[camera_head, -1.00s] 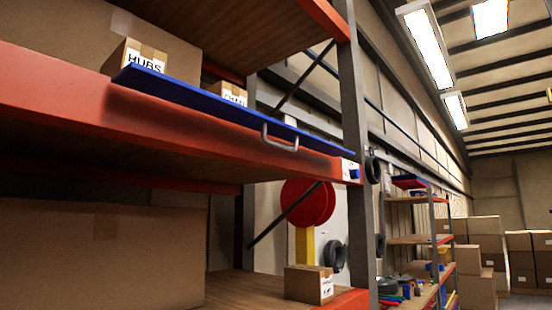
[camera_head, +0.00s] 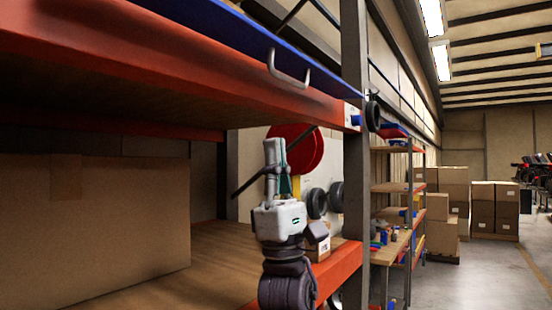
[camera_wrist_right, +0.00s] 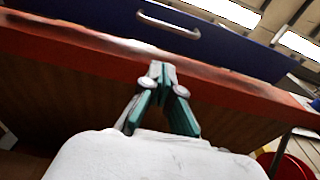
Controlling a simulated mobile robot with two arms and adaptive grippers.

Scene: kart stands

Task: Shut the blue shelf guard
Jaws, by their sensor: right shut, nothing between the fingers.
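The blue shelf guard (camera_head: 235,37) is a long blue panel along the front edge of the upper orange shelf, with a grey bar handle (camera_head: 288,72) near its right part. The guard (camera_wrist_right: 215,42) and its handle (camera_wrist_right: 168,25) also show in the right wrist view, above my gripper. My right gripper (camera_head: 274,142) points up in front of the rack, below the guard's handle and apart from it. In the right wrist view its fingertips (camera_wrist_right: 162,68) meet, shut and empty, in front of the orange beam. My left gripper is not in view.
The orange shelf beam (camera_head: 190,70) runs under the guard to a grey upright post (camera_head: 354,150). A large carton (camera_head: 95,230) and a small box (camera_head: 318,247) stand on the lower shelf. Open floor (camera_head: 480,275) lies to the right.

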